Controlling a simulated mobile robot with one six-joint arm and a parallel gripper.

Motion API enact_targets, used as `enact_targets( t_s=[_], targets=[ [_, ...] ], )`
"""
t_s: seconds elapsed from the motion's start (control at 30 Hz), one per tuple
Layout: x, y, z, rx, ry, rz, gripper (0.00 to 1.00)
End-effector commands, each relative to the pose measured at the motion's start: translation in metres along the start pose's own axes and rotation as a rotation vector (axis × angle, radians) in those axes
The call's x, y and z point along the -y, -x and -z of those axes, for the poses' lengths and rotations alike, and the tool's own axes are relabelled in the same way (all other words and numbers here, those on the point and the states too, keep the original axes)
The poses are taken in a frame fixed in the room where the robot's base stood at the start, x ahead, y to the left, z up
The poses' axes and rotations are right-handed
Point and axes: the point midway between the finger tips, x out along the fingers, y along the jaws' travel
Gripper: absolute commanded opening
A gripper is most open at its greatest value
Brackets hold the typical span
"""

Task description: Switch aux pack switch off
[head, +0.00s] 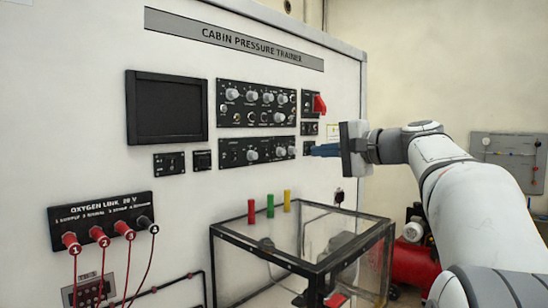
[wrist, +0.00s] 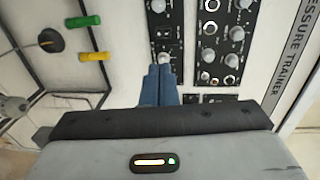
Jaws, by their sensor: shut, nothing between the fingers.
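No label reading aux pack is legible, so I cannot tell which control is that switch. Small black switch panels stand in a column at the right of the trainer board: an upper one with a red switch cover (head: 319,104), a middle switch panel (head: 310,128), and a lower one partly hidden by my fingertips. My gripper (head: 314,151) is shut and empty, its blue fingers pointing left at the board near the lower panel. In the wrist view, the gripper (wrist: 159,70) has its tips by the end of the lower knob panel (wrist: 168,20); contact cannot be told.
An upper knob panel (head: 257,104) and a dark screen (head: 166,108) are on the white board. Below stands a clear box with a black frame (head: 225,236), under red, green (head: 270,206) and yellow (head: 287,201) pegs. Cables hang from the oxygen link panel (head: 100,213) at left.

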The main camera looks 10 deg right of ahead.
Motion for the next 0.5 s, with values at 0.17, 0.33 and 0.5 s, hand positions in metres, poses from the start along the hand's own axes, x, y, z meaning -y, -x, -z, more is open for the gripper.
enact_targets(
  t_s=[0.17,0.33,0.5],
  targets=[
    [0.001,-0.011,-0.002,0.008,0.000,-0.001,0.00],
    [0.002,-0.041,-0.003,0.011,-0.002,-0.002,0.00],
    [0.003,-0.079,-0.004,0.011,-0.001,-0.002,0.00]
  ],
)
